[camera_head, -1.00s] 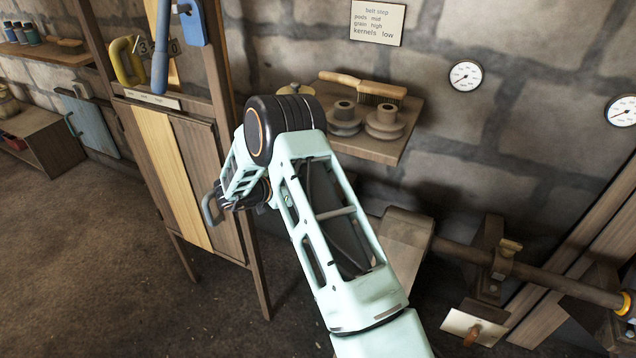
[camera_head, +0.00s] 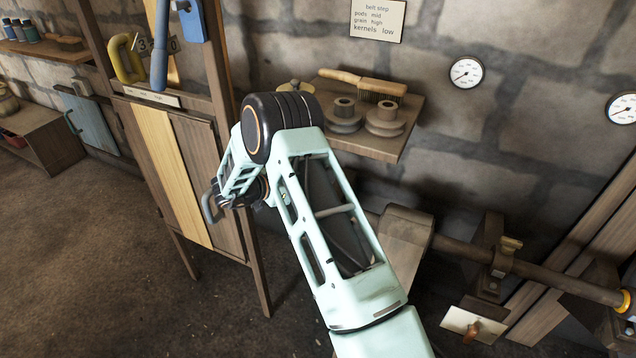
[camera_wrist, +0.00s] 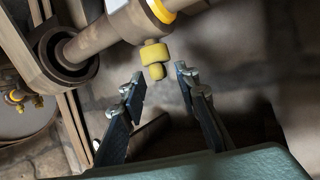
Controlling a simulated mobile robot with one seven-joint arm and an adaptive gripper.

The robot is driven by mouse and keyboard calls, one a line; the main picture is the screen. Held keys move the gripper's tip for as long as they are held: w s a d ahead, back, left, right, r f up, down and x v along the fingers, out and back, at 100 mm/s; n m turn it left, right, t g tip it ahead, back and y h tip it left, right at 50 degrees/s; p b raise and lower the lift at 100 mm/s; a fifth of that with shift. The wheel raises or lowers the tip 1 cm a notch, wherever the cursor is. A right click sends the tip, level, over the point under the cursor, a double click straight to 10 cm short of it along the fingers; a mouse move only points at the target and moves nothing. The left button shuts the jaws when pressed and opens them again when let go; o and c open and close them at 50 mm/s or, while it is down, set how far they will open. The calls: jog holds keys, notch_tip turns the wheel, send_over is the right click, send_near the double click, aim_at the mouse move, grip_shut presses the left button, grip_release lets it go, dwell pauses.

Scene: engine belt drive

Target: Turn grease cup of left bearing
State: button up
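The fingers do not show in the head view.
A shelf (camera_head: 375,145) holds a brush (camera_head: 365,84) and two spools. A slatted cabinet (camera_head: 185,170) stands left of my arm. A tan plate with a small handle (camera_head: 472,330) lies below the bearing. In the wrist view, a large round housing (camera_wrist: 65,52) is close at the left.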

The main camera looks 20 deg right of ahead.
jog(key=v, duration=1.1)
jog(key=shift+a, duration=0.15)
